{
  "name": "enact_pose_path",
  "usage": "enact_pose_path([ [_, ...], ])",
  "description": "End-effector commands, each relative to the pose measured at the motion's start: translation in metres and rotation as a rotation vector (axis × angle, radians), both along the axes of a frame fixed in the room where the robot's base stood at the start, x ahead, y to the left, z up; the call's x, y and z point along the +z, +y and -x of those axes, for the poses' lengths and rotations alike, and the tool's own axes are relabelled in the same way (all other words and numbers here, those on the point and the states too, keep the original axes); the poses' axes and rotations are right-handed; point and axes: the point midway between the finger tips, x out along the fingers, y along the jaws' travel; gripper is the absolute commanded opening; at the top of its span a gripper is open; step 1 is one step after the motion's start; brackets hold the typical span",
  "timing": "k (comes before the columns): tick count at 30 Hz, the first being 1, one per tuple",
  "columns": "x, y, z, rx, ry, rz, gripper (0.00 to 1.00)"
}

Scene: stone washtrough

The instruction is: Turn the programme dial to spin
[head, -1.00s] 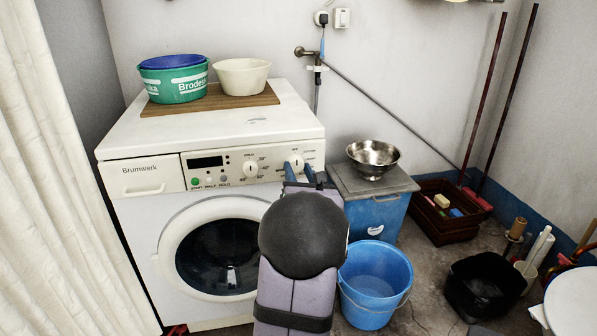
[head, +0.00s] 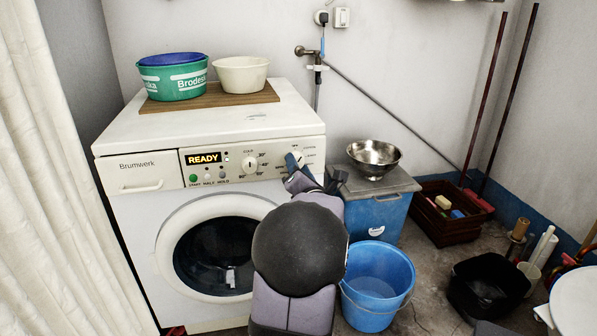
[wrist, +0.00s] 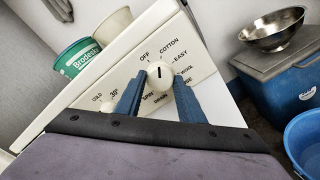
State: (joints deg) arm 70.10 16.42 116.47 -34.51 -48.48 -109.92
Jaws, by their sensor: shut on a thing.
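The programme dial (wrist: 158,76) is a round cream knob with a dark line, ringed by printed labels such as OFF, COTTON, EASY, WOOL, DRAIN and SPIN. The dark line stands roughly upright in the wrist view; which label it marks I cannot tell for sure. My gripper (wrist: 157,90) has its blue fingers on either side of the dial, shut on it. In the head view the dial (head: 298,155) is partly hidden by my gripper (head: 292,165). The lit display (head: 203,158) on the washing machine (head: 225,120) reads READY.
A second knob (head: 249,164) sits left of the dial. A green basin (head: 175,83) and a cream bowl (head: 241,74) stand on a board on top. A metal bowl (head: 374,157) on a blue box and a blue bucket (head: 374,280) stand to the right.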

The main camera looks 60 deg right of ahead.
Motion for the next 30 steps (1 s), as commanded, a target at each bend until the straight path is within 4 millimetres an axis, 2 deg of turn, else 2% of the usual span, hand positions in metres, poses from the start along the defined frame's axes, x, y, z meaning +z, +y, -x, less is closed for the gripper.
enact_pose_path([
  [30,0.0009,0.0001,0.0004,-0.002,-0.683,-0.686,0.13],
])
